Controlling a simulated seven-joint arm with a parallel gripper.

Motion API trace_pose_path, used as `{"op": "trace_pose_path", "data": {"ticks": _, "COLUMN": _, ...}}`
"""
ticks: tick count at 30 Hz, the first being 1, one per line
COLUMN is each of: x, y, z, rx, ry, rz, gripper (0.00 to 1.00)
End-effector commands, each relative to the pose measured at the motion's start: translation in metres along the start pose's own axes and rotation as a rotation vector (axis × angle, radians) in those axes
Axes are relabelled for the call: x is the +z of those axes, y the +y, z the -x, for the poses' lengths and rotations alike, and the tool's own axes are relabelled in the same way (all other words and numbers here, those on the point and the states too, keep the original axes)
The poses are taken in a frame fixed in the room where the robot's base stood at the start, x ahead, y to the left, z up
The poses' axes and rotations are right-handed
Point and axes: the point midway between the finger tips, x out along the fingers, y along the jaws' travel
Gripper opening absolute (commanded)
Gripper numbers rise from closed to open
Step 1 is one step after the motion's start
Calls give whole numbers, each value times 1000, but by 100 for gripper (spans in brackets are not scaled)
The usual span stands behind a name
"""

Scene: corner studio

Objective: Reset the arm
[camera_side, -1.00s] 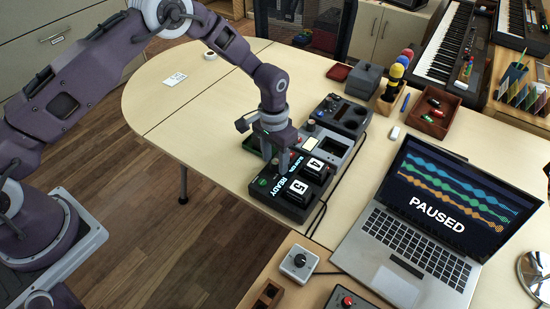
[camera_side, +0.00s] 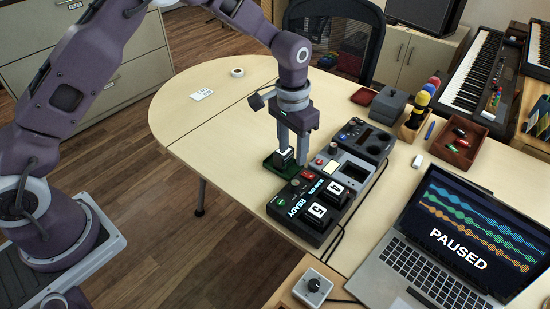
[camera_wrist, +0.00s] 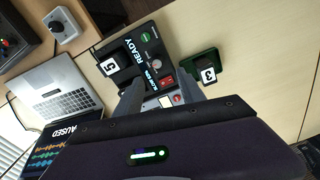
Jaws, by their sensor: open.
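My gripper (camera_side: 292,157) points down, open and empty, above the far end of the black console. In the wrist view its two fingers (camera_wrist: 158,92) show apart, with part of the console between them. In the wrist view the 5 cube (camera_wrist: 110,66) shows, and the 4 cube is hidden.
A grey device (camera_side: 345,167) and a dark device (camera_side: 366,140) stand beyond the console. The laptop (camera_side: 455,240) reading "PAUSED" is at the right. A small knob box (camera_side: 312,287) is in front.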

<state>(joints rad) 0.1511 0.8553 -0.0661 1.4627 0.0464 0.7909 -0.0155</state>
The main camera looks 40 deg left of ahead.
Motion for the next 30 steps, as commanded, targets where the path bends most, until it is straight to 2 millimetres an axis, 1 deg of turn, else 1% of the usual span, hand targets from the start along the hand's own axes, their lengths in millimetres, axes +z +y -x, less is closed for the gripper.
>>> {"op": "trace_pose_path", "data": {"ticks": 1, "x": 8, "y": -6, "z": 41, "rx": -8, "ry": 41, "rz": 12, "gripper": 46}}
{"op": "trace_pose_path", "data": {"ticks": 2, "x": 16, "y": -10, "z": 66, "rx": -13, "ry": 64, "rz": 20, "gripper": 46}}
{"op": "trace_pose_path", "data": {"ticks": 3, "x": 32, "y": -15, "z": 99, "rx": -20, "ry": 95, "rz": 31, "gripper": 46}}
{"op": "trace_pose_path", "data": {"ticks": 5, "x": 60, "y": -21, "z": 143, "rx": -30, "ry": 141, "rz": 52, "gripper": 46}}
{"op": "trace_pose_path", "data": {"ticks": 6, "x": 82, "y": -25, "z": 168, "rx": -36, "ry": 171, "rz": 65, "gripper": 46}}
{"op": "trace_pose_path", "data": {"ticks": 8, "x": 118, "y": -29, "z": 199, "rx": -46, "ry": 218, "rz": 87, "gripper": 46}}
{"op": "trace_pose_path", "data": {"ticks": 9, "x": 143, "y": -30, "z": 216, "rx": -51, "ry": 249, "rz": 102, "gripper": 46}}
{"op": "trace_pose_path", "data": {"ticks": 11, "x": 182, "y": -31, "z": 234, "rx": -58, "ry": 295, "rz": 123, "gripper": 46}}
{"op": "trace_pose_path", "data": {"ticks": 12, "x": 208, "y": -30, "z": 240, "rx": -62, "ry": 324, "rz": 138, "gripper": 46}}
{"op": "trace_pose_path", "data": {"ticks": 15, "x": 261, "y": -28, "z": 244, "rx": -68, "ry": 388, "rz": 169, "gripper": 46}}
{"op": "trace_pose_path", "data": {"ticks": 18, "x": 295, "y": -24, "z": 238, "rx": -70, "ry": 431, "rz": 190, "gripper": 46}}
{"op": "trace_pose_path", "data": {"ticks": 20, "x": 307, "y": -23, "z": 234, "rx": -70, "ry": 446, "rz": 196, "gripper": 46}}
{"op": "trace_pose_path", "data": {"ticks": 22, "x": 314, "y": -22, "z": 232, "rx": -71, "ry": 456, "rz": 201, "gripper": 46}}
{"op": "trace_pose_path", "data": {"ticks": 30, "x": 315, "y": -22, "z": 231, "rx": -71, "ry": 456, "rz": 201, "gripper": 46}}
